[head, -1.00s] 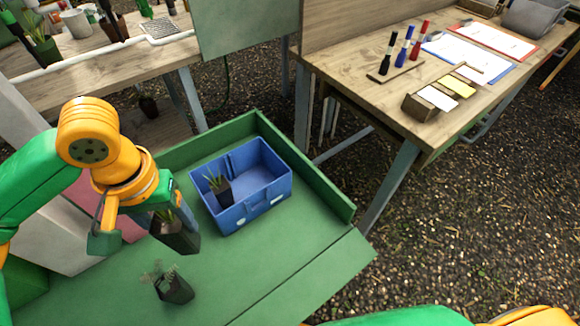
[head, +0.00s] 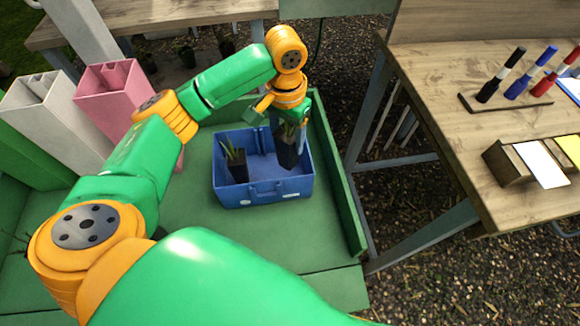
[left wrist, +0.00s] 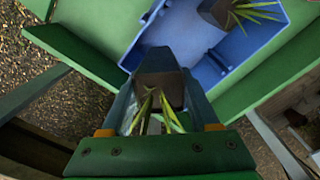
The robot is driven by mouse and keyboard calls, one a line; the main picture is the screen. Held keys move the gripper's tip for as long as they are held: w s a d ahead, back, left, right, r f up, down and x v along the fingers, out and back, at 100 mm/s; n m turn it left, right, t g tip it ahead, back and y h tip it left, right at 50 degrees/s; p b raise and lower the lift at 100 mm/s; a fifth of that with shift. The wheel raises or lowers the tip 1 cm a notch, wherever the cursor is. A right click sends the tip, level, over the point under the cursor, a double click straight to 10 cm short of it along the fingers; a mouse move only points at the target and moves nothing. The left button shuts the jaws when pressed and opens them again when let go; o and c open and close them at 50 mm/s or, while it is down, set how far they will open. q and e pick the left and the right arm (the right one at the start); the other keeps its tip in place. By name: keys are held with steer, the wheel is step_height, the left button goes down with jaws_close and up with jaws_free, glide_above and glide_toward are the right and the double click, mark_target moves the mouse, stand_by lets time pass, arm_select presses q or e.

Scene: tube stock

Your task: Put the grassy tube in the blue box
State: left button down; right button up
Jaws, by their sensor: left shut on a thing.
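My left gripper (head: 290,120) is shut on a dark tube (head: 288,153) with grassy leaves. The held tube is roughly upright at the right side of the blue box (head: 262,190). I cannot tell whether its bottom is below the box rim. In the left wrist view the held tube (left wrist: 160,82) points away between the fingers, near a corner of the blue box (left wrist: 185,45). Another grassy tube (head: 235,167) stands in the left part of the box; it also shows in the left wrist view (left wrist: 214,12). My right gripper is not in view.
The box sits on a green tray (head: 225,228) with a raised right edge. White (head: 55,120) and pink (head: 112,90) bins stand at the left. A wooden table (head: 440,110) with markers (head: 500,75) is at the right. My left arm hides much of the tray.

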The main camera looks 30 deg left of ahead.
mark_target(288, 164)
arm_select(q)
step_height(288, 164, down, 11)
steer(key=shift+w+a+r+b, duration=0.1)
steer(key=shift+r+b, duration=0.05)
steer(key=shift+b, duration=0.65)
steer(key=shift+c, duration=0.7)
jaws_free()
step_height(288, 164, up, 12)
steer(key=shift+r+p, duration=0.1)
steer(key=shift+p, duration=0.85)
